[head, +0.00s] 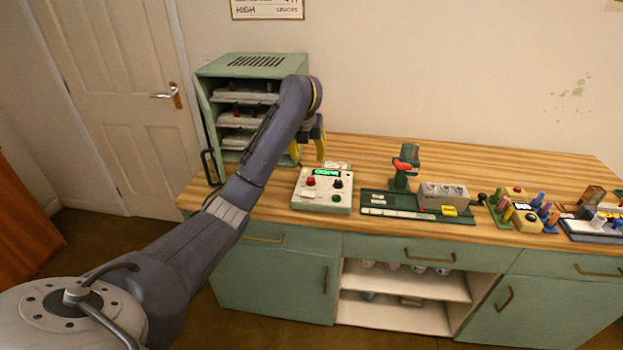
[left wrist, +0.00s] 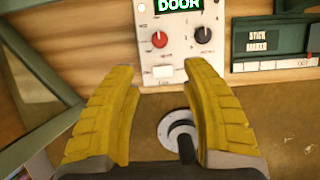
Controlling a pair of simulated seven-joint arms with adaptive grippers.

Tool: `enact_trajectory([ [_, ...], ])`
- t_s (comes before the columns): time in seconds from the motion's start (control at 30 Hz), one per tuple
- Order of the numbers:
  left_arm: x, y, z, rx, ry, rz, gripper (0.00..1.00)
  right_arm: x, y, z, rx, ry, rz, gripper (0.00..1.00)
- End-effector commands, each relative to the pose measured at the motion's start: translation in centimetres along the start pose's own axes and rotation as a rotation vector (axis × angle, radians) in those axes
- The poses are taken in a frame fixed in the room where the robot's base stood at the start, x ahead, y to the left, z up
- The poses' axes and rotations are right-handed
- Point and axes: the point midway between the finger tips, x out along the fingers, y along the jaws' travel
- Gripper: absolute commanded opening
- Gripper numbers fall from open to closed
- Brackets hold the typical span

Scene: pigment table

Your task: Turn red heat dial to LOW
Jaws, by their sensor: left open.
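The control box (head: 322,204) is a pale panel on the wooden counter, with a lit green display (head: 327,172). In the left wrist view the display (left wrist: 180,4) reads "DOOR". The red dial (head: 311,181) is on the box's left side; it also shows in the left wrist view (left wrist: 159,39), its setting too small to read. A black dial (left wrist: 203,35) sits to its right. My left gripper (head: 308,156) has yellow fingers, open and empty, above the counter behind the box. In the left wrist view its fingers (left wrist: 163,72) frame the box's lower edge, apart from the dial.
A green oven cabinet (head: 252,66) with loaded shelves and an open door stands left of the box. Right of the box are a green tray (head: 375,212), a green stand with a red part (head: 403,166) and a grey block (head: 444,196). Bare counter lies behind them.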

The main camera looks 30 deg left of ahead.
Motion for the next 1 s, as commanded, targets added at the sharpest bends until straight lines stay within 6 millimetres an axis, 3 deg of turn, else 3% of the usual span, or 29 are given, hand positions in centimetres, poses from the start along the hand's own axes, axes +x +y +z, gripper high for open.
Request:
enact_trajectory([
  [0.6, 10.1, 0.1, -0.1, 0.0, 0.004, 0.002, 0.47, 0.0, 0.0, 0.0, 0.0, 0.0, 0.0, 0.44],
  [1.0, 14.4, 0.1, 0.0, 0.0, 0.001, 0.003, 0.47, 0.0, 0.0, 0.0, 0.0, 0.0, 0.0, 0.44],
])
